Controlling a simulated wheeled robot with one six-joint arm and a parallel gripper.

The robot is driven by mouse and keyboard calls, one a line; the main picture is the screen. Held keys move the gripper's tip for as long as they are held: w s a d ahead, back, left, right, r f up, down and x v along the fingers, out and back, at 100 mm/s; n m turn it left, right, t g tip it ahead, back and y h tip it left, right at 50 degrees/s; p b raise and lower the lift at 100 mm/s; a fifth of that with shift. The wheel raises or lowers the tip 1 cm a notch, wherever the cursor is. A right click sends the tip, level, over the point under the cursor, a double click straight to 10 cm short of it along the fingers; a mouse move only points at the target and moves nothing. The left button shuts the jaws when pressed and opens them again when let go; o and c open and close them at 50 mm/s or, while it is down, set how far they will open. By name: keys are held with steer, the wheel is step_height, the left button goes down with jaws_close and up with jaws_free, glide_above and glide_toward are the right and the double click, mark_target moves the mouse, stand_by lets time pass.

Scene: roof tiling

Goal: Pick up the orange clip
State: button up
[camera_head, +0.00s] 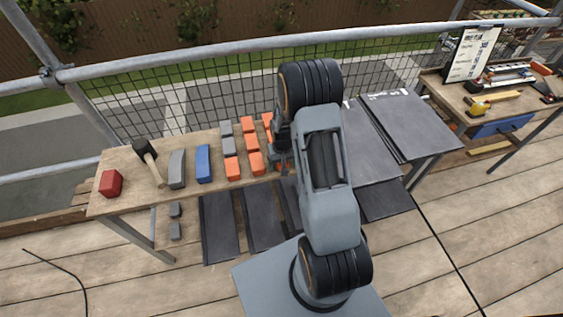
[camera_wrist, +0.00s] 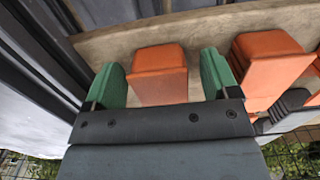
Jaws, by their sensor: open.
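Several orange clips stand in rows on the wooden bench, among them one (camera_head: 232,168) at the front left of the group and one (camera_head: 247,124) at the back. In the wrist view, one orange clip (camera_wrist: 159,84) shows between the two green fingertips of my gripper (camera_wrist: 160,76). The fingers are apart, with a small gap to the clip on the right; the left finger looks very near it. I cannot tell whether they touch. A second orange clip (camera_wrist: 268,62) is just right of the right finger. In the head view my arm hides part of the clip group.
Left on the bench (camera_head: 125,192) are a red block (camera_head: 110,183), a mallet (camera_head: 149,160), a grey block (camera_head: 177,168) and a blue block (camera_head: 203,163). Grey clips (camera_head: 229,146) stand beside the orange ones. Dark tiles (camera_head: 411,125) lie right. A mesh railing (camera_head: 215,95) runs behind.

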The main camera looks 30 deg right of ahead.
steer(key=shift+c, duration=0.2)
steer(key=c, duration=1.2)
steer(key=shift+o, duration=0.2)
steer(key=shift+r, duration=0.1)
steer(key=shift+r, duration=0.5)
steer(key=r, duration=0.2)
steer(key=shift+a+r, duration=0.2)
steer(key=shift+r, duration=0.15)
steer(key=s+a+r+b, duration=0.1)
steer(key=s+a+r, duration=0.5)
steer(key=a+r, duration=0.3)
steer(key=a, duration=0.3)
steer(key=shift+a, duration=0.15)
steer(key=shift+r, duration=0.1)
